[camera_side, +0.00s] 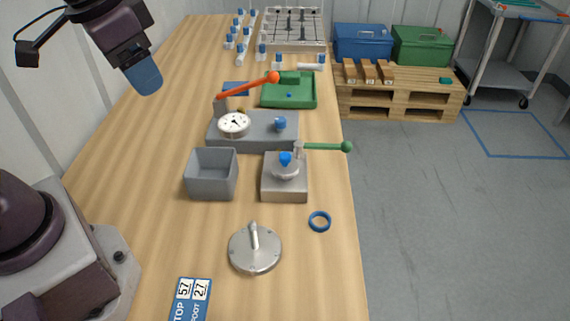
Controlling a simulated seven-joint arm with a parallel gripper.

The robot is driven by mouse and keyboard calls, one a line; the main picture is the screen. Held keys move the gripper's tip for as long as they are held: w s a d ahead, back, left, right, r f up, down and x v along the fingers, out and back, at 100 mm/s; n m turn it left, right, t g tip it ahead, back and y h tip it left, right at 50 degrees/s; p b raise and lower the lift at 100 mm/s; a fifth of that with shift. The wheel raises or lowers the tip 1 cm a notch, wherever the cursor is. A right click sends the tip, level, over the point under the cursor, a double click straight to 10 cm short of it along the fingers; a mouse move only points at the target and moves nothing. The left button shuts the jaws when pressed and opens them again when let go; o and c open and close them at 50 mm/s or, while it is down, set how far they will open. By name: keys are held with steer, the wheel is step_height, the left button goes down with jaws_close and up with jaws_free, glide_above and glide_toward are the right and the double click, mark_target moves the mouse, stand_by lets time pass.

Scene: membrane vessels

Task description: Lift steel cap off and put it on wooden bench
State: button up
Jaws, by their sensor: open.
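The steel cap (255,249) is a round grey metal disc with small bolts around its rim and an upright handle in its middle. It shows at the front centre of the wooden bench (130,195); whether it lies flat on the wood or covers something below it I cannot tell. My gripper (146,84) is at the upper left, above the bench and well away from the cap. Its blue end points down, and the gap between the fingers is hard to make out from here. I see nothing held in it.
A blue ring (319,221) lies right of the cap, and a label card (192,299) lies in front. Behind stand a grey bin (211,174), a steel block with a green lever (285,185), a gauge unit (254,131) with an orange lever, and a green tray (290,90).

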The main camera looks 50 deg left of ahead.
steer(key=w+d+f+m+g, duration=0.2)
steer(key=w+f+m, duration=0.25)
steer(key=w, duration=0.35)
steer(key=m+g, duration=0.1)
steer(key=m, duration=1.8)
glide_above(285, 155)
step_height(285, 155, down, 8)
steer(key=f, duration=0.7)
steer(key=shift+s+a, duration=0.25)
steer(key=shift+w+d+f, duration=0.1)
steer(key=shift+w+f, duration=0.05)
steer(key=shift+f, duration=1.2)
steer(key=shift+w+d+f, duration=0.1)
steer(key=shift+w+f, duration=0.05)
steer(key=shift+f, duration=1.2)
steer(key=shift+c, duration=0.5)
jaws_close()
